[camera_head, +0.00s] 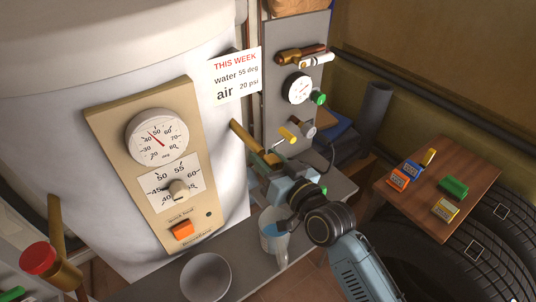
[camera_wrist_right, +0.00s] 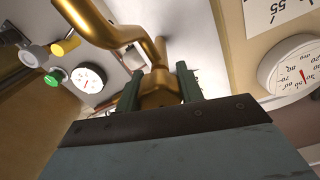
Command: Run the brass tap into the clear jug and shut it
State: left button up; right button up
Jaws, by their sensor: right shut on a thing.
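The brass tap (camera_head: 248,142) sticks out from the white boiler. Its brass body (camera_wrist_right: 157,90) shows between the two dark green fingers of my right gripper (camera_wrist_right: 158,86) in the wrist view, and the gripper is shut on it. In the head view my right gripper (camera_head: 268,168) is at the tap's outer end and hides part of it. The clear jug (camera_head: 273,238) stands upright on the grey shelf, below my right gripper. It looks bluish inside; I cannot tell its level or whether water runs. My left gripper is not in view.
A grey round dish (camera_head: 205,278) sits on the shelf (camera_head: 165,290), left of the jug. A tan panel (camera_head: 125,160) carries dials and an orange switch (camera_head: 182,230). A red-capped brass valve (camera_head: 38,258) is at lower left. A wooden table (camera_head: 420,205) with small coloured boxes stands right.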

jog(key=o, duration=1)
jog(key=shift+s+d, duration=0.1)
jog(key=v, duration=1.3)
